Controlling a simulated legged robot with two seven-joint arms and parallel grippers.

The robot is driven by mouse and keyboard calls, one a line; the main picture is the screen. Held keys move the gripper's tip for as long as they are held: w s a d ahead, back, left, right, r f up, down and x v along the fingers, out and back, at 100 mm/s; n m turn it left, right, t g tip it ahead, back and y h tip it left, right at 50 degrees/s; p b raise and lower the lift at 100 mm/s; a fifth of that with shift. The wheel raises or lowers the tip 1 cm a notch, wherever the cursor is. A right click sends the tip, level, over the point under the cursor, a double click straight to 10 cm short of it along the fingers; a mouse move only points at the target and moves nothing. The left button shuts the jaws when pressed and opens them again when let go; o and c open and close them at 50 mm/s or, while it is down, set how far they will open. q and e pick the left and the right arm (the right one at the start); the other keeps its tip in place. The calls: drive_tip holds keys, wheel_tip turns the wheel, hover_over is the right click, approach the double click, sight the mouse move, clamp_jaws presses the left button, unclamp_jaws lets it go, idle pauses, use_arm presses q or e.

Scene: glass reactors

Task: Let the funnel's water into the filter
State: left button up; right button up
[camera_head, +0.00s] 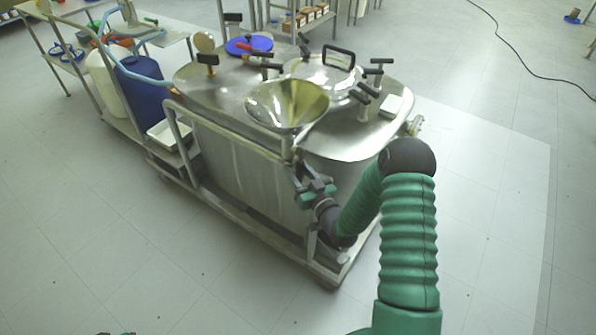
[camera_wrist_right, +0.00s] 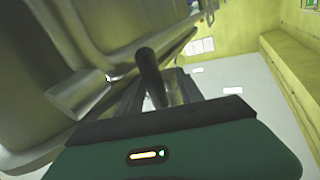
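The metal funnel (camera_head: 287,103) stands wide end up at the front edge of a large steel vessel (camera_head: 240,165), which looks like the filter. Its inside looks yellowish and shiny; I cannot tell the water level. My right gripper (camera_head: 308,182) is just below the funnel, at the vessel's front side. In the right wrist view a dark rod-like handle (camera_wrist_right: 150,75) stands in front of the gripper, around the finger area. Whether the fingers touch or grip it is unclear. The funnel's outlet is mostly hidden by the gripper and rail.
A metal rail (camera_head: 225,137) runs along the vessel's front. A blue drum (camera_head: 143,85) and a white container stand at left on the cart.

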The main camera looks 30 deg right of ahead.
drive_tip(key=shift+d+f, duration=0.25)
drive_tip(key=shift+d, duration=0.2)
drive_tip(key=c, duration=0.5)
drive_tip(key=shift+a+r, duration=0.1)
drive_tip(key=shift+a, duration=0.05)
clamp_jaws()
drive_tip(key=shift+a+r, duration=0.1)
drive_tip(key=shift+a, duration=0.15)
drive_tip(key=shift+d+r, duration=0.15)
drive_tip(key=shift+d, duration=0.05)
